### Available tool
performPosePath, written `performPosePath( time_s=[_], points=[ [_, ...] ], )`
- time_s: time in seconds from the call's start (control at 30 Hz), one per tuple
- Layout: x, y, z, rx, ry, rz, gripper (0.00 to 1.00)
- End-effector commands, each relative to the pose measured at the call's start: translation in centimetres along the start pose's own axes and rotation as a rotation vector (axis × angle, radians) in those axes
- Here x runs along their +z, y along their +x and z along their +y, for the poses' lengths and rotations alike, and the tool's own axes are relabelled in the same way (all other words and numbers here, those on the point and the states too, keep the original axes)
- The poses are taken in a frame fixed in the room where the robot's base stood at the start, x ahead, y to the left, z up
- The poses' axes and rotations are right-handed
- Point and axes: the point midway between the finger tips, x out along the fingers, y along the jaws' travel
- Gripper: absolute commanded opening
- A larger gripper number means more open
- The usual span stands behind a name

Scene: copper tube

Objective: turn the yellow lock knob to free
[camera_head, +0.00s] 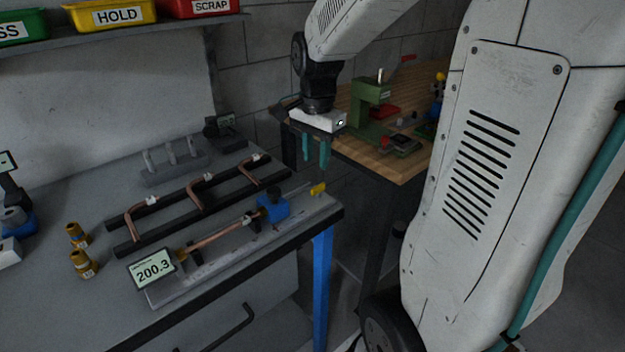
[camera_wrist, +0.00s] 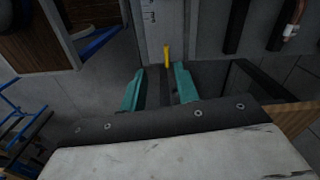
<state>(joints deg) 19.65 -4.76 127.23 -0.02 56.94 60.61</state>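The yellow lock knob (camera_head: 318,189) sits at the right end of the grey measuring fixture (camera_head: 215,262), near the bench's right edge. In the wrist view the yellow knob (camera_wrist: 166,54) shows as a narrow upright bar ahead of the fingers. My gripper (camera_head: 316,164) points down above and behind the knob in the head view, apart from it. Its two teal fingers stand apart with nothing between them; they also show in the wrist view (camera_wrist: 160,86). A blue block (camera_head: 273,208) on the fixture is beside the knob. A copper tube (camera_head: 215,237) lies along the fixture.
A display (camera_head: 153,269) reads 200.3 at the fixture's left end. A black rack (camera_head: 185,212) holds several bent copper tubes behind. Two brass fittings (camera_head: 83,264) stand at left. A wooden table (camera_head: 400,165) with a green press (camera_head: 370,107) is behind my gripper.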

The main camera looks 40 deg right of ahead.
Motion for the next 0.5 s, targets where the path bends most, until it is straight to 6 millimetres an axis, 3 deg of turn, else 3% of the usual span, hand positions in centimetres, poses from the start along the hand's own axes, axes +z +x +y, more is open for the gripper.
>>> performPosePath(
  time_s=[0.17,0.5],
  points=[
    [-1.9,1.5,-1.0,0.010,0.128,-0.005,0.31],
    [-1.8,6.3,-1.1,0.013,0.138,-0.007,0.31]
  ],
)
